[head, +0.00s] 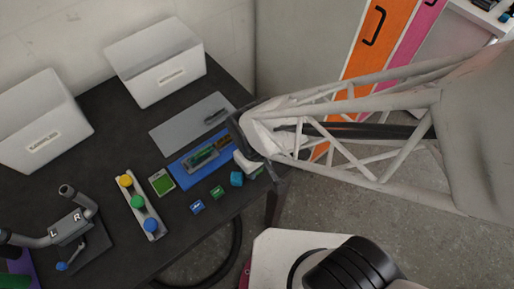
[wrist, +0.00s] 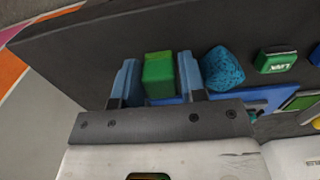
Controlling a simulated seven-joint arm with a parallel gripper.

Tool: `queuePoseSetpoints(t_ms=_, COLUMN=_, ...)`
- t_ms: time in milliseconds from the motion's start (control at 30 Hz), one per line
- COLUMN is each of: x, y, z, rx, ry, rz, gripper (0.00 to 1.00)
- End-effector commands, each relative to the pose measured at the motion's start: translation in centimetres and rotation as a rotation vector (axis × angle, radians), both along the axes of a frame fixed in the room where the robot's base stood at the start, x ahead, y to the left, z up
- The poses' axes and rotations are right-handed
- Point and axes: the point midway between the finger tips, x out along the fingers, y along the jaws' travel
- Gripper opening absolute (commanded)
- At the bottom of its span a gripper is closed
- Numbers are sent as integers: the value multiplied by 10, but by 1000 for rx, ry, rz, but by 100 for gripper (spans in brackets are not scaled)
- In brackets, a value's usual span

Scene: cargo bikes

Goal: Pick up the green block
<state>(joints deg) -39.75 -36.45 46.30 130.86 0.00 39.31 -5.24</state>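The plain green block (wrist: 158,72) stands between the two blue fingers of my gripper (wrist: 159,80) in the wrist view. Narrow gaps seem to show on both sides, so the gripper looks open around it; contact is not clear. In the head view my gripper (head: 247,161) is low at the front right edge of the dark table, and only a sliver of green shows beside it. A blue speckled block (wrist: 223,68) sits just right of the right finger; it also shows in the head view (head: 236,179).
A green labelled block (wrist: 275,61) and a blue labelled block (head: 197,206) lie nearby on the dark table (head: 110,110). A blue tray (head: 183,178) is behind the gripper. A strip of coloured knobs (head: 137,202) and two white bins (head: 155,62) stand farther left.

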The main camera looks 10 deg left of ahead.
Motion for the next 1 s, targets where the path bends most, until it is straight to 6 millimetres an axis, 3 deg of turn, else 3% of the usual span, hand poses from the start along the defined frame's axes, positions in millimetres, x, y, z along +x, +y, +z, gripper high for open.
queuePoseSetpoints(t_ms=433, x=0, y=0, z=1, rx=0, ry=0, rz=0, gripper=38)
queuePoseSetpoints(t_ms=700, x=0, y=0, z=1, rx=0, ry=0, rz=0, gripper=5)
queuePoseSetpoints(t_ms=1000, x=0, y=0, z=3, rx=1, ry=-1, rz=0, gripper=5)
